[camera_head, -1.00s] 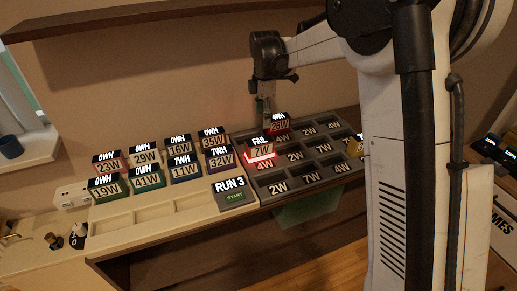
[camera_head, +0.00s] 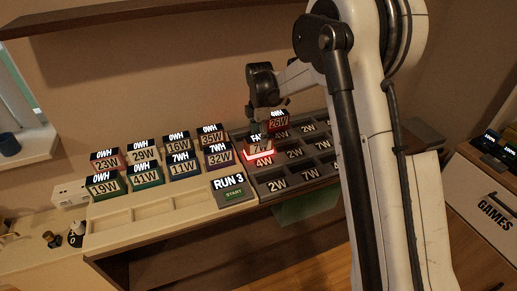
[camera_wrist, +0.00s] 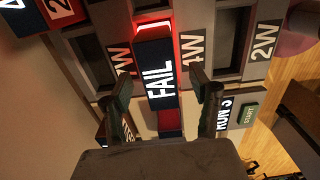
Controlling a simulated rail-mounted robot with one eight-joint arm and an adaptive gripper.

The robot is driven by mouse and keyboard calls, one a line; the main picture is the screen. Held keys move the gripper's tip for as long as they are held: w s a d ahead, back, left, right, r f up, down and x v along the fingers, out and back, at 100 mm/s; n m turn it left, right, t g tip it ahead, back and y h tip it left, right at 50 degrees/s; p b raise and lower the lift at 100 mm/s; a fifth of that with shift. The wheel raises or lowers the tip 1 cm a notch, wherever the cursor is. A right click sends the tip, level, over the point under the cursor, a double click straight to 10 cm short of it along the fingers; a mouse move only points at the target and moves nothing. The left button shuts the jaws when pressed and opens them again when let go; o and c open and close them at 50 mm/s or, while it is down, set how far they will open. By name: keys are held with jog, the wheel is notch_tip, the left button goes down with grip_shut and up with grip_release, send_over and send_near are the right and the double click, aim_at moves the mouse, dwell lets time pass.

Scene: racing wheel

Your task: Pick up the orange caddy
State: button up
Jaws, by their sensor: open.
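No caddy is clearly orange. The caddy marked 35W (camera_head: 210,138) has an orange-red tint and stands in the back row of the pale tray. A dark-topped caddy marked FAIL (camera_head: 259,147) sits in the dark rack with a red-lit slot edge; its body colour is hard to tell. In the wrist view my open gripper (camera_wrist: 158,90) has one finger on each side of the FAIL caddy (camera_wrist: 157,75), with no clear contact.
A red 26W caddy (camera_head: 278,121) stands behind and right of my gripper. Several other caddies stand in the pale tray (camera_head: 150,213), whose front row is empty. A RUN 3 START block (camera_head: 233,190) is at front left of the dark rack (camera_head: 300,170). My arm hides the rack's right end.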

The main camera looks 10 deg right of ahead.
aim_at(258, 145)
notch_tip(258, 145, down, 5)
jog(key=shift+a, duration=0.15)
jog(key=shift+c, duration=0.5)
grip_shut()
